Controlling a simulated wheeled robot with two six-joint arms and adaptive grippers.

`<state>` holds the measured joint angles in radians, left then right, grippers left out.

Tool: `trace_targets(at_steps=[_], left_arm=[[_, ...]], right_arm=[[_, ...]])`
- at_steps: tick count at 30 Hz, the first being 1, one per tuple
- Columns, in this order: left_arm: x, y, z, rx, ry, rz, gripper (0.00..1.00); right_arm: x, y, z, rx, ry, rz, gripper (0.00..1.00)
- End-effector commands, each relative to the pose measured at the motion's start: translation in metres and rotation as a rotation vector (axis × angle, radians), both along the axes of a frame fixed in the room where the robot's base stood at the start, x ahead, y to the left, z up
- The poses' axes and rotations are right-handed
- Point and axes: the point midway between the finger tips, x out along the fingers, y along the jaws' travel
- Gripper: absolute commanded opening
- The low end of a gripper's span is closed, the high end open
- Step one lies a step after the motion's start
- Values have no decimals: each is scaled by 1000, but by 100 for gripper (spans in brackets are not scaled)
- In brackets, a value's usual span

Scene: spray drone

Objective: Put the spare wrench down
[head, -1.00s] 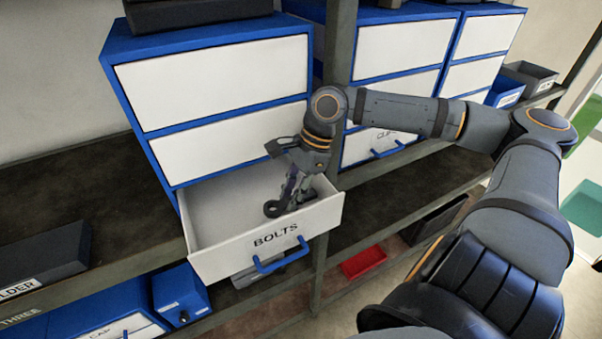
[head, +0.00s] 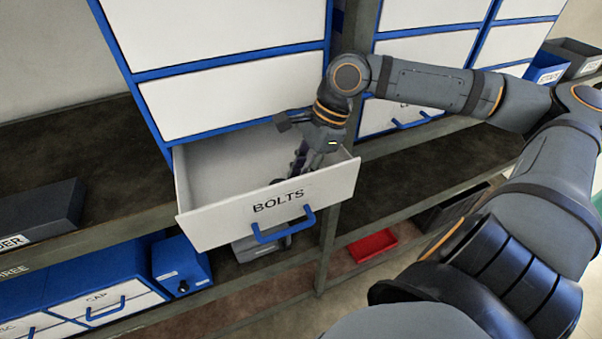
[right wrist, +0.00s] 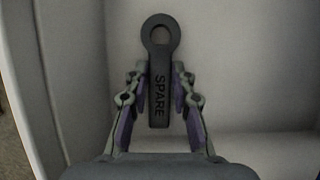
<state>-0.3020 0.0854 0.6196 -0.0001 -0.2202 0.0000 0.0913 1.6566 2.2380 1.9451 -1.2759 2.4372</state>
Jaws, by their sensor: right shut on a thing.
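The spare wrench (right wrist: 159,85) is dark grey, with a ring at one end and SPARE printed on its handle, in the right wrist view. My right gripper (right wrist: 159,98) is shut on its handle, with purple pads on either side. In the head view my right gripper (head: 303,168) reaches down inside the open drawer labelled BOLTS (head: 265,212). The wrench is mostly hidden there behind the drawer front. In the wrist view pale drawer walls and floor surround the wrench; I cannot tell whether it touches the floor. My left gripper is not in view.
The blue and white drawer cabinet (head: 232,102) rises behind the open drawer. A dark shelf post (head: 329,235) stands just right of the drawer. A red tray (head: 372,245) lies on a lower shelf. The drawer's left part (head: 212,172) looks empty.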

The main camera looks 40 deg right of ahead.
Motion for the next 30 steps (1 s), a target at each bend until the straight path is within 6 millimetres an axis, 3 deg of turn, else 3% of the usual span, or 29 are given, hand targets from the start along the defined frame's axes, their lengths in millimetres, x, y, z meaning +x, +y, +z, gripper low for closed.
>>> trace_targets(at_steps=[8,9,14,30], left_arm=[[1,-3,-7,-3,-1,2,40],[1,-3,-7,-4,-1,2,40],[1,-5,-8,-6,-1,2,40],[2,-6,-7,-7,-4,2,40]], right_arm=[[-2,-1,-12,-10,11,2,0],[-3,-1,-13,-10,12,3,27],[-3,-2,-13,-12,13,4,47],[-2,-2,-11,-12,10,2,47]])
